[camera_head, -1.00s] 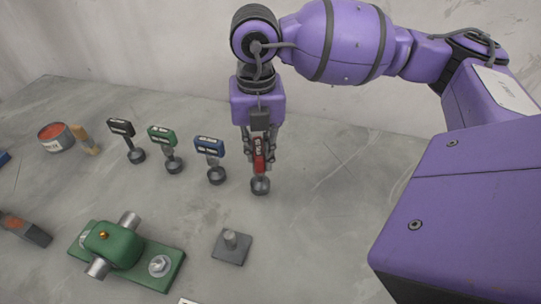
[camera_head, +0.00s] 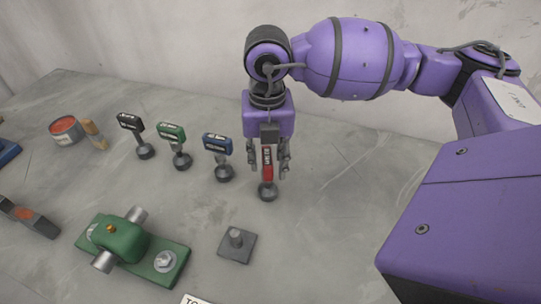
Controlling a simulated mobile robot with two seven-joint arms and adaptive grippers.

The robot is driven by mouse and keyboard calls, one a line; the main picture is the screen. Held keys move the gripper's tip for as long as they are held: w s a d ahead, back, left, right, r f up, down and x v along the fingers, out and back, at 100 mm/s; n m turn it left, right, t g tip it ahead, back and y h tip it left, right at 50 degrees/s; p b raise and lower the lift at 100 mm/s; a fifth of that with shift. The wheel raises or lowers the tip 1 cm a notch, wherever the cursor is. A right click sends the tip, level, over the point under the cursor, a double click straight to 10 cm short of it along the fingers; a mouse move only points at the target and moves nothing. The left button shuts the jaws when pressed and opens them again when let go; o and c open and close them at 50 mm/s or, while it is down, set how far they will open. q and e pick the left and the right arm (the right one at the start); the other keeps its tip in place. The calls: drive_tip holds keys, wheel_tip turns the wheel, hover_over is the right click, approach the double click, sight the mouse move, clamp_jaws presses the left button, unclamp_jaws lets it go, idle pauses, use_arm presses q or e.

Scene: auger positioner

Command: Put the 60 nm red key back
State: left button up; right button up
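The red key (camera_head: 267,163) stands upright at the right end of the row of keys, its lower end at a round dark base (camera_head: 268,192) on the table. Its label is too small to read surely. My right gripper (camera_head: 269,165) points straight down over the red key from above. Its fingers are spread on either side of the key, with gaps showing, so it looks open around it. The top of the key is partly hidden by the gripper. My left gripper is not in view.
Blue (camera_head: 217,145), green (camera_head: 172,133) and black (camera_head: 131,122) keys stand to the left on similar bases. A green fixture (camera_head: 125,243) and a grey block with a peg (camera_head: 237,244) lie in front. A red-topped tin (camera_head: 65,130) is far left. The table right of the red key is clear.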

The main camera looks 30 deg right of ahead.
wheel_tip(320, 180, up, 12)
drive_tip(key=shift+r, duration=0.25)
idle(0.4)
